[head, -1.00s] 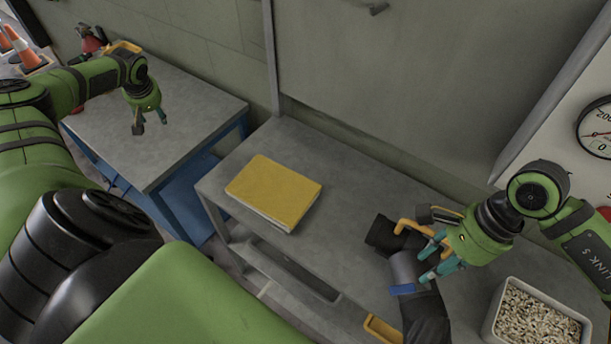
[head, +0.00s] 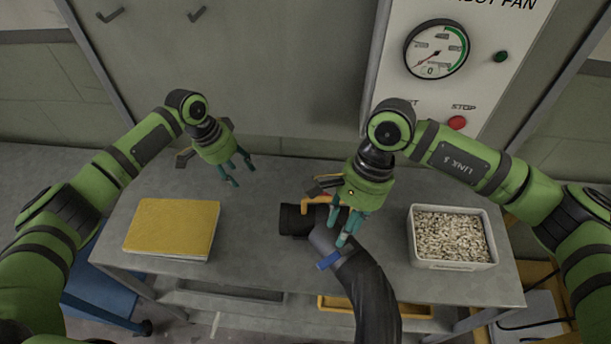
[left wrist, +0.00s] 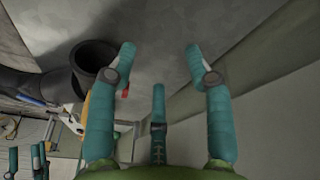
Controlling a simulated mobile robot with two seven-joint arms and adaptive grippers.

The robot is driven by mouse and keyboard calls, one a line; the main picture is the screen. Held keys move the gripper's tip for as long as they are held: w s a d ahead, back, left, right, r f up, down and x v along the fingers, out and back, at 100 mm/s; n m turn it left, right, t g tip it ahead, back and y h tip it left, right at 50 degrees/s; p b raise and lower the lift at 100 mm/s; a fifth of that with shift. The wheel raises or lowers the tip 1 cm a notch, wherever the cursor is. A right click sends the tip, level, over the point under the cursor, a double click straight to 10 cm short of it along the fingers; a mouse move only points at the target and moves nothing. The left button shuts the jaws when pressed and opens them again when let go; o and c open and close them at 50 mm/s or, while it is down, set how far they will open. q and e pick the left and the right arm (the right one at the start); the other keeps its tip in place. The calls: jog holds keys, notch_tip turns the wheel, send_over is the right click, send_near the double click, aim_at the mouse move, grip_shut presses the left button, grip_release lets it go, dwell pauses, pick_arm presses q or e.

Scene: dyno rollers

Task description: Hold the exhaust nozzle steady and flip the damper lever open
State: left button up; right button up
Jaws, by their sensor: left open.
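The exhaust nozzle lies on the grey bench with its black mouth (head: 292,220) to the left, a grey pipe section behind it and a dark hose (head: 368,290) running forward. A yellow handle (head: 318,203) rises from it, and a blue tab (head: 328,261) sticks out from the pipe; I cannot tell which part is the damper lever. My right gripper (head: 338,228) is at the handle and pipe; its grip is hidden. My left gripper (head: 241,175) is open and empty, above and left of the nozzle. The left wrist view shows the open mouth (left wrist: 97,62) beside a left finger and a small red part (left wrist: 125,91).
A yellow book (head: 172,228) lies on the bench at left. A white bin of pellets (head: 455,263) stands right of the nozzle. A wall panel with a gauge (head: 436,49) and red stop button (head: 457,123) is behind. Bench is clear between book and nozzle.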

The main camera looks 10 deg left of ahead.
pick_arm(q)
jog(key=s+d+r+m+g+h, duration=0.1)
jog(key=d+r+m, duration=0.1)
jog(key=d, duration=0.3)
jog(key=s+d+r+m, duration=0.1)
jog(key=d+m, duration=0.1)
jog(key=d, duration=0.3)
notch_tip(320, 180, up, 3)
jog(key=m+g, duration=0.2)
jog(key=m, duration=0.3)
send_over(330, 199)
jog(key=a, duration=0.2)
jog(key=shift+w+r+h, duration=0.2)
jog(key=shift+w+h, duration=0.1)
jog(key=shift+w, duration=0.05)
jog(key=x, duration=0.6)
jog(key=shift+f, duration=0.1)
